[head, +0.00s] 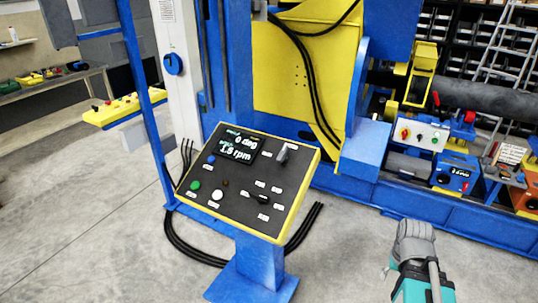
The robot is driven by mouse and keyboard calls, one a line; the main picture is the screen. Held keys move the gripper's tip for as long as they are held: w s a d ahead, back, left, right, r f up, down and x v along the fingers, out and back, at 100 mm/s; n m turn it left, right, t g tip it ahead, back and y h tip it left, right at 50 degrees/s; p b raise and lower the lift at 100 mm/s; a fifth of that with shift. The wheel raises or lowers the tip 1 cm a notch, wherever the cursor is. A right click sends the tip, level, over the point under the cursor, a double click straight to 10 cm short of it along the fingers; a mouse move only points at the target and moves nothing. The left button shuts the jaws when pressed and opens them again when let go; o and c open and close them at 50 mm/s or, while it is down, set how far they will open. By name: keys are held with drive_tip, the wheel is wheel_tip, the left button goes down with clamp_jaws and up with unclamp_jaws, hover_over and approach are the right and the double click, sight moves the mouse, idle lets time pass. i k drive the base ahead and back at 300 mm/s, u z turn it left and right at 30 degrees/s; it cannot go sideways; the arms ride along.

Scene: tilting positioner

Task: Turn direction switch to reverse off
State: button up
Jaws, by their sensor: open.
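The control panel (222,207) is a dark sloping face with a yellow rim on a blue pedestal, left of centre in the head view. A black rotary knob (262,197) sits at its lower right with several small labels around it, too small to read. A grey lever-like switch (282,155) stands near the upper right of the panel. I cannot tell from the labels which one is the direction switch or its setting. A grey and teal part of my arm shows at the lower right, apart from the panel. My gripper's fingers are not visible.
The panel's display (238,146) reads 0 deg and 1.5 rpm. Blue, green and white buttons sit on its left side. Black cables lie on the floor around the pedestal (258,265). The blue and yellow machine (300,75) stands behind. Floor between panel and arm is clear.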

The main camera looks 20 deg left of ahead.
sight(282, 157)
drive_tip(key=u, duration=0.85)
drive_tip(key=i, duration=0.5)
drive_tip(key=u, duration=0.05)
